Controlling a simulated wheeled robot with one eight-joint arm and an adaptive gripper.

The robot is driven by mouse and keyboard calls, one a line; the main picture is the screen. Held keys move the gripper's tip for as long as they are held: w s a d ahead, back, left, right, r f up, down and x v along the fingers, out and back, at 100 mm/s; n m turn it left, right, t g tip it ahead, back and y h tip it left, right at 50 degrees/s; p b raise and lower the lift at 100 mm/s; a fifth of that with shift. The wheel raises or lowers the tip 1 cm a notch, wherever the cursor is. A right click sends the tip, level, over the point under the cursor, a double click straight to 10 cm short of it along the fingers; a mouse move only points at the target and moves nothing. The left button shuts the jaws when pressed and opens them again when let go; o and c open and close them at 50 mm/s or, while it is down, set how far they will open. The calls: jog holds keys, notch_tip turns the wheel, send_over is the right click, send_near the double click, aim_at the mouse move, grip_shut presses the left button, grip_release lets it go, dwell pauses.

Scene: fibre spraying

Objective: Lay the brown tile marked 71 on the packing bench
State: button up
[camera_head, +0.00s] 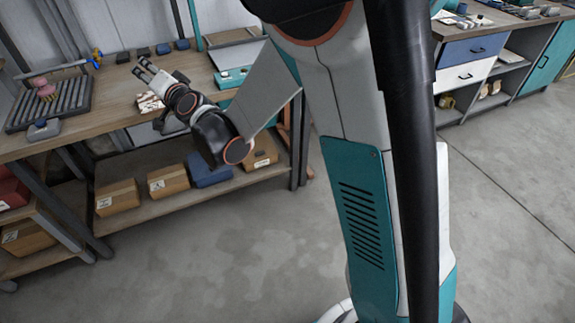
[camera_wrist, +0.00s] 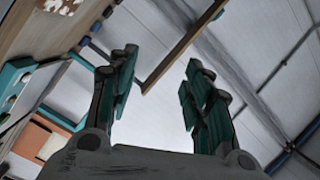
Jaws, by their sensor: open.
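My gripper (camera_head: 145,68) is above the wooden-topped bench (camera_head: 112,88) on the left in the head view. Its two fingers are spread with nothing between them, as the wrist view (camera_wrist: 160,80) also shows. A flat brown-and-white patterned piece (camera_head: 148,103) lies on the bench just below my gripper, partly hidden by it. It also shows at the top left of the wrist view (camera_wrist: 62,6). I cannot read a 71 on any thing, and cannot tell which thing is the tile or which bench is the packing bench.
A dark ribbed tray (camera_head: 62,108) with a pink item stands at the bench's left end. Small dark blocks (camera_head: 143,53) line its back. A teal box (camera_head: 232,78) stands at right.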

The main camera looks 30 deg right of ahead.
jog(key=s+d+r+n+g, duration=0.1)
jog(key=s+d+n+g, duration=0.1)
jog(key=s, duration=0.5)
jog(key=s+d+r+n+g, duration=0.2)
jog(key=s+d+n, duration=0.1)
jog(key=s, duration=0.5)
jog(key=shift+s+d+r+n, duration=0.2)
jog(key=shift+r+n, duration=0.1)
jog(key=shift+n, duration=0.1)
jog(key=s+d+f+n+g+h, duration=0.1)
jog(key=s+d+f+g, duration=0.1)
jog(key=s, duration=0.6)
jog(key=s+d+f+n+g+h, duration=0.1)
jog(key=s+d+f+g+h, duration=0.1)
jog(key=s+d, duration=0.4)
jog(key=s+d+f+g+h, duration=0.1)
jog(key=s+d+f, duration=0.3)
jog(key=s, duration=0.6)
jog(key=shift+d+f+n+g+h, duration=0.3)
jog(key=shift+d+f+n+g, duration=0.05)
jog(key=shift+d+n+g, duration=0.1)
jog(key=shift+c, duration=0.5)
jog(key=shift+s+d+f, duration=0.1)
jog(key=shift+s+d, duration=0.1)
jog(key=shift+s, duration=0.1)
jog(key=c, duration=0.9)
grip_shut()
